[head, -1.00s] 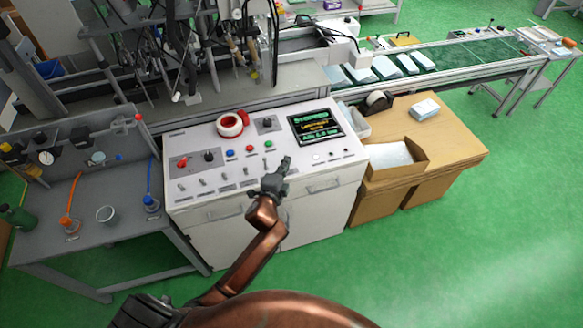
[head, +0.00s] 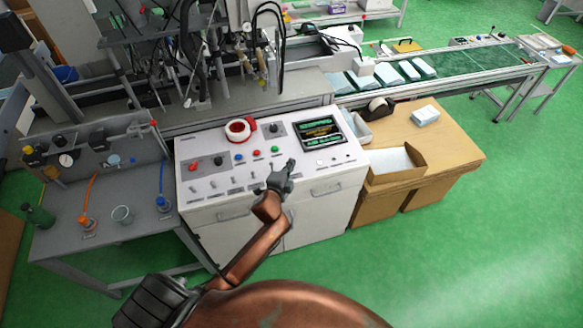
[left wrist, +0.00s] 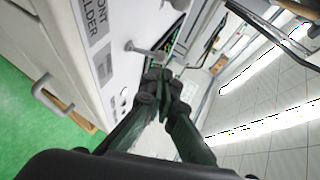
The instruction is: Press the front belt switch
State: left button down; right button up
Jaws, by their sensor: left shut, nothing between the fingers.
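The white control panel (head: 209,160) stands ahead of me in the head view. Several small metal toggle levers (head: 233,181) line its front edge, and coloured buttons (head: 257,152) sit behind them. I cannot read which lever is the front belt switch. My left gripper (head: 290,166) is shut and empty over the front of the panel, right of the visible levers. It covers part of the panel there. In the left wrist view, the shut fingertips (left wrist: 163,77) are close to a silver lever (left wrist: 147,50); contact is unclear. A cut-off label reads "ONT" and "LDER". My right gripper is out of view.
A grey bench (head: 130,240) with bottles stands left. Brown cabinets (head: 450,148) with an open box (head: 396,165) stand right. The green floor at front right is clear.

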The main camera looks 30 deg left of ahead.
pick_arm(q)
jog(key=shift+r+p, duration=0.5)
jog(key=shift+r, duration=0.1)
jog(key=shift+d, duration=0.1)
jog(key=w+d+r+p+v, duration=0.1)
jog(key=d+r+p+v, duration=0.1)
jog(key=v, duration=1)
jog(key=shift+s+p, duration=0.3)
jog(key=shift+p, duration=0.5)
jog(key=shift+r, duration=0.15)
